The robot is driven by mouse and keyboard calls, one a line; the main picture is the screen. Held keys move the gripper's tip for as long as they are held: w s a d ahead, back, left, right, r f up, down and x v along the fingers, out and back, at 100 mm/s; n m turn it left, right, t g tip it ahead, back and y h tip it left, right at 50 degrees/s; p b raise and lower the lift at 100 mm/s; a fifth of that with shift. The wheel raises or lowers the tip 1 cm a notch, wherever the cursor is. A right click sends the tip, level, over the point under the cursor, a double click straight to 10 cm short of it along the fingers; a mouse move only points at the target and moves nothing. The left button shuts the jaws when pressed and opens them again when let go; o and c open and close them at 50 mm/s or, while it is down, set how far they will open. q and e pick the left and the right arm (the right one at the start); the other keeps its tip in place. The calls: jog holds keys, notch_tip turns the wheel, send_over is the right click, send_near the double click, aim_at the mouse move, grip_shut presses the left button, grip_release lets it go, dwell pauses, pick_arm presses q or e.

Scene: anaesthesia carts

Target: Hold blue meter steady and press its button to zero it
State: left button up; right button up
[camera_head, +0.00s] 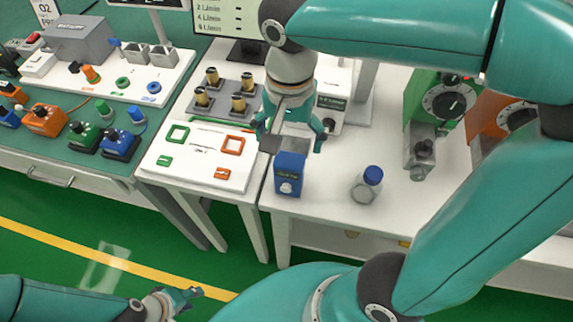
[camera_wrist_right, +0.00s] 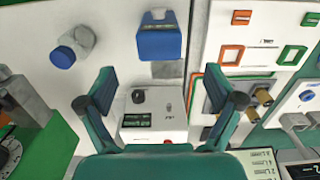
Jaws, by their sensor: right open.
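The blue meter (camera_head: 290,174) stands upright near the front edge of the white table, with a pale round button (camera_head: 286,188) on its front. It also shows in the right wrist view (camera_wrist_right: 160,42), beyond my fingertips. My right gripper (camera_head: 292,134) is open and empty, just behind and above the meter. In the right wrist view its two fingers (camera_wrist_right: 160,84) are spread wide, with the meter apart from them. My left gripper (camera_head: 184,297) is low at the bottom left, over the floor and away from the meter; its jaw gap is unclear.
A white panel with coloured square frames (camera_head: 200,155) lies to the left. Green (camera_head: 440,105) and orange dial units stand at right.

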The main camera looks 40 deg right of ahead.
aim_at(290, 174)
notch_tip(290, 174, down, 12)
jog(key=shift+s+b, duration=0.1)
jog(key=shift+b, duration=0.25)
jog(key=shift+c, duration=0.4)
jog(key=c, duration=1.3)
jog(key=shift+s, duration=0.1)
